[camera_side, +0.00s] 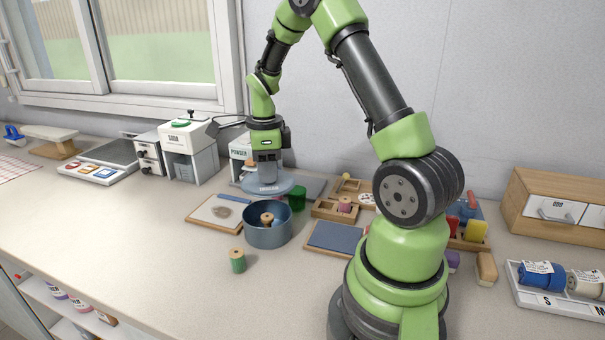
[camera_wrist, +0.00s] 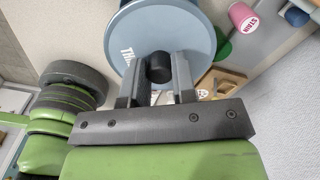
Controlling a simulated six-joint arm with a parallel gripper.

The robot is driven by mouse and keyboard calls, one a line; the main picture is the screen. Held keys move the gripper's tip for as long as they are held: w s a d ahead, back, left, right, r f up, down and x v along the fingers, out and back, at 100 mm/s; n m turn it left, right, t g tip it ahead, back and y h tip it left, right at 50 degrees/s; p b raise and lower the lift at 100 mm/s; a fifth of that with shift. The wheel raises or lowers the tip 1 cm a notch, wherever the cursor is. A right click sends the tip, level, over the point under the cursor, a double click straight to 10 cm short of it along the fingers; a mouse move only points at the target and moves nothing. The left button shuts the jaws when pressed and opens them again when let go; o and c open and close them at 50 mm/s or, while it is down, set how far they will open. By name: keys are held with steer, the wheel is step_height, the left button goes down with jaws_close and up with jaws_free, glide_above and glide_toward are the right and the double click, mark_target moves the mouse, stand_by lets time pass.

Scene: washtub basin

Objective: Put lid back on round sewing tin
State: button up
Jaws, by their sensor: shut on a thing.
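The round tin (camera_side: 267,238) is blue-grey and stands open on the counter, with wooden thread spools (camera_side: 267,218) inside. Its lid (camera_side: 268,187) is a pale blue disc with lettering, held level in the air behind and above the tin. My gripper (camera_side: 267,170) is shut on the lid's dark knob (camera_wrist: 160,68), with one finger on each side of it in the wrist view. The lid (camera_wrist: 150,25) is clear of the tin in the side view.
A green spool (camera_side: 237,260) stands in front of the tin. A framed board (camera_side: 215,212) lies left of it, and a blue pad (camera_side: 333,238) lies right. A green cup (camera_side: 297,198) stands behind. The front counter is largely clear.

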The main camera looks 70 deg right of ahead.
steer(key=shift+w+a, duration=0.15)
steer(key=shift+w, duration=0.15)
steer(key=shift+f, duration=3.15)
steer(key=shift+f, duration=0.15)
steer(key=o, duration=1.5)
steer(key=shift+r, duration=3.5)
